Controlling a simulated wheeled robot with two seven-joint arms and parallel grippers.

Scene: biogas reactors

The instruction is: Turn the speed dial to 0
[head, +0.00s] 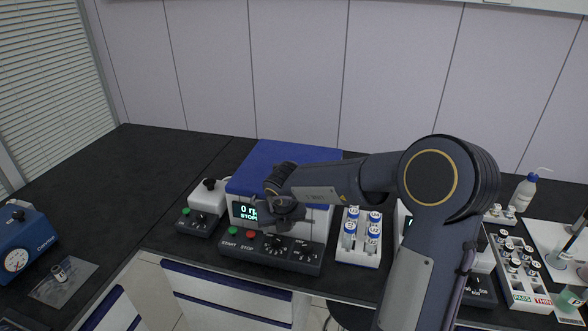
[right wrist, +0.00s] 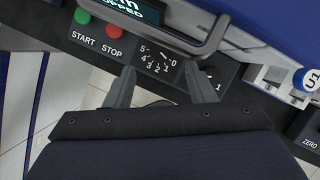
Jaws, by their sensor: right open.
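The dark control panel (head: 238,257) fronts a blue-topped reactor unit (head: 284,153) in the head view. Its speed dial (head: 278,244) is a black knob with a white scale, below my right gripper (head: 283,218). In the right wrist view the 0-to-5 scale (right wrist: 157,59) shows between the two fingers of my right gripper (right wrist: 160,72), which are apart. The knob is largely hidden there by the gripper body, so I cannot tell where it points. My left gripper is not in view.
A green START button (right wrist: 82,17) and a red STOP button (right wrist: 113,30) sit left of the scale. A second knob (head: 307,254) is to the right. A rack of capped vials (head: 358,255) stands right of the unit; a small white-topped device (head: 207,196) stands left.

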